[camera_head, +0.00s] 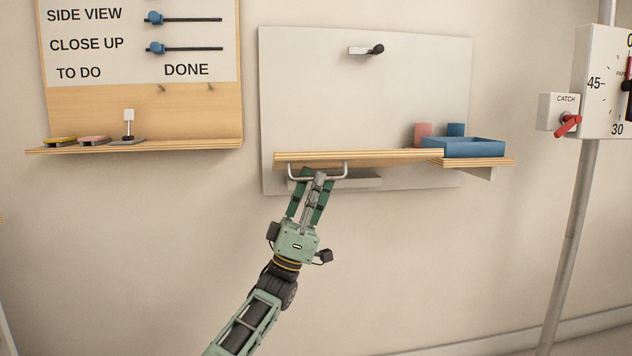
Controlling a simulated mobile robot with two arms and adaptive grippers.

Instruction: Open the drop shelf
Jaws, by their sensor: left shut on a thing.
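The drop shelf (400,157) is a plywood board standing out roughly level from a pale wall panel (330,90). A metal bar handle (346,172) hangs under its front edge. My left gripper (315,179) reaches up from below and is shut on the middle of this handle; its fingers hide part of the bar. A catch (360,51) with a black knob sits higher on the panel, well above the shelf. My right gripper is not in view.
A fixed side shelf (495,162) at the right holds a blue tray (462,148), with a pink cup (423,132) and a blue cup (456,129) behind it. A sign board with a ledge (190,146) is at left. A pole (575,230) stands at right.

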